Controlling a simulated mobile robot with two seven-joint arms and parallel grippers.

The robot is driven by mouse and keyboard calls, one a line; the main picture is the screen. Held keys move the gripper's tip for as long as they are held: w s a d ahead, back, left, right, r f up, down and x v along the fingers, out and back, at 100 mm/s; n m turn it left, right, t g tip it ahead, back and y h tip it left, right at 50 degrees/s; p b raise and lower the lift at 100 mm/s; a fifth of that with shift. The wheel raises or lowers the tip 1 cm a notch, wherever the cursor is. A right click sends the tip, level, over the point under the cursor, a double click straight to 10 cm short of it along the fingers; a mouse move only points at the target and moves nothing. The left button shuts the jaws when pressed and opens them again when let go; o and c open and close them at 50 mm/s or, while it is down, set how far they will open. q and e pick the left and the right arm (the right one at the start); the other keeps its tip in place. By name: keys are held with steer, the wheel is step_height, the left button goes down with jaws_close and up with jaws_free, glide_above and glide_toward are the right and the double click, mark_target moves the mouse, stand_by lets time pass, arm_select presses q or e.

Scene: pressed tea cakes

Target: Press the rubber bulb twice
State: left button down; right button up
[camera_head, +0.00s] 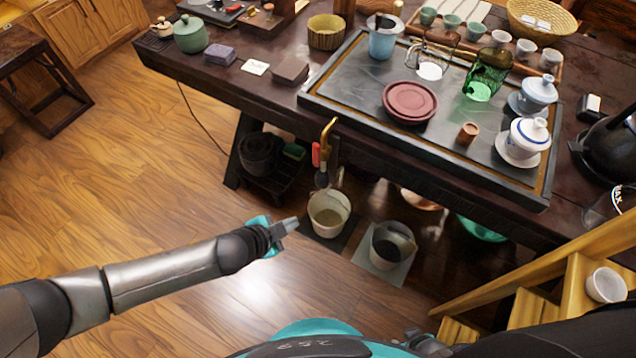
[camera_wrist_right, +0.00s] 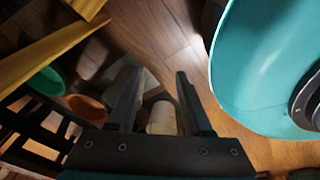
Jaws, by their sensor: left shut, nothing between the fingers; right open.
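A brass pipe (camera_head: 327,138) comes down from the front edge of the tea table, with a red handle or clip (camera_head: 315,154) beside it. A small dark rounded piece (camera_head: 321,180) hangs below it, above a pale bucket (camera_head: 329,214); it may be the rubber bulb, but it is too small to be sure. My left gripper (camera_head: 292,224) is shut and empty, left of the pale bucket and apart from the dark piece. My right gripper (camera_wrist_right: 157,82) is open and empty in the right wrist view, pointing toward the floor, with a pale container (camera_wrist_right: 162,118) seen beyond its fingers.
A second bucket (camera_head: 393,246) stands on a grey mat right of the first. A wooden step stand (camera_head: 565,290) is at right. Open wood floor (camera_head: 150,200) lies to the left.

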mark_target(321, 181)
arm_select(q)
steer(key=w+d+b, duration=0.2)
steer(key=w+d, duration=0.3)
steer(key=w, duration=0.2)
steer(key=shift+b, duration=0.4)
arm_select(e)
steer(key=shift+w+a+r, duration=0.1)
steer(key=shift+w+a, duration=0.3)
steer(key=shift+w, duration=0.4)
steer(key=shift+w+a+f, duration=0.1)
steer(key=shift+w+a, duration=0.35)
steer(key=shift+w, duration=0.35)
steer(key=shift+w+a+r, duration=0.1)
steer(key=shift+w+a, duration=0.3)
steer(key=shift+w, duration=0.4)
arm_select(q)
steer(key=shift+w+d, duration=0.1)
steer(key=shift+w+d, duration=0.2)
steer(key=shift+w, duration=0.05)
